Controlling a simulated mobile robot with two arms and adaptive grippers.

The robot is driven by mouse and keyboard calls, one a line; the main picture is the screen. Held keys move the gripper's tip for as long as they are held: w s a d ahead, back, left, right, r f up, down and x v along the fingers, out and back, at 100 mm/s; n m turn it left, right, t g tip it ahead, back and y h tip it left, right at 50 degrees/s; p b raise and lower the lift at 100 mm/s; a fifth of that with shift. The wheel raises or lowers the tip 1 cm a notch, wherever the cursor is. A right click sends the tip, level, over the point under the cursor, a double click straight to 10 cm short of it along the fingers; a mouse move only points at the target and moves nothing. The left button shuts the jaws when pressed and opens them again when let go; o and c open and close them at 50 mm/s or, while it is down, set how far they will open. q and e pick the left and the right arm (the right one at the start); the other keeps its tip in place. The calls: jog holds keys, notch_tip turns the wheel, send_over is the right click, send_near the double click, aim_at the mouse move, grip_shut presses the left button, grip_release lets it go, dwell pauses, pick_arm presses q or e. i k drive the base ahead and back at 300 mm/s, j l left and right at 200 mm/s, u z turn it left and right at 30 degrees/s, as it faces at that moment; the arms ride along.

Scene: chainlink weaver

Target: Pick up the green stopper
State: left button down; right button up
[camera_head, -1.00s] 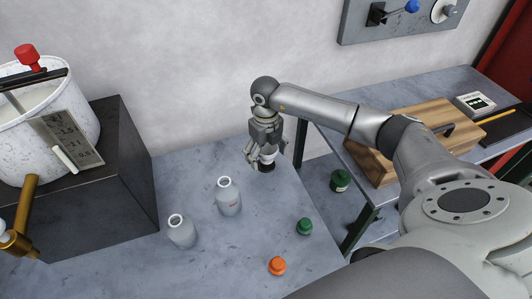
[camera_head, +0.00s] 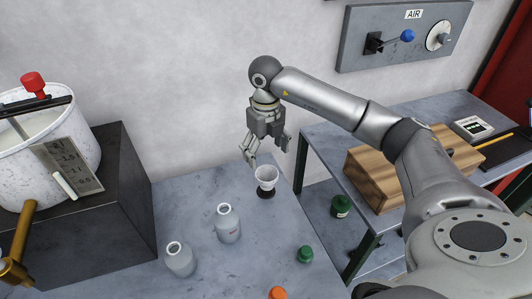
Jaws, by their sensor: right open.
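The green stopper (camera_head: 305,254) lies on the grey table, near its right edge. My right gripper (camera_head: 266,158) is open and empty. It hangs above a small white cup (camera_head: 266,177) that stands on a dark round base at the back right of the table. The gripper is behind and to the left of the green stopper, well apart from it. My left gripper is not in view.
Two grey-white bottles (camera_head: 228,223) and (camera_head: 180,259) stand on the table left of the green stopper. An orange stopper (camera_head: 278,293) is cut by the bottom edge. A dark green container (camera_head: 340,206) is beyond the table's right edge. A white pot (camera_head: 48,140) sits on a black block at left.

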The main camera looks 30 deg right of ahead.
aim_at(305, 254)
jog(key=k, duration=2)
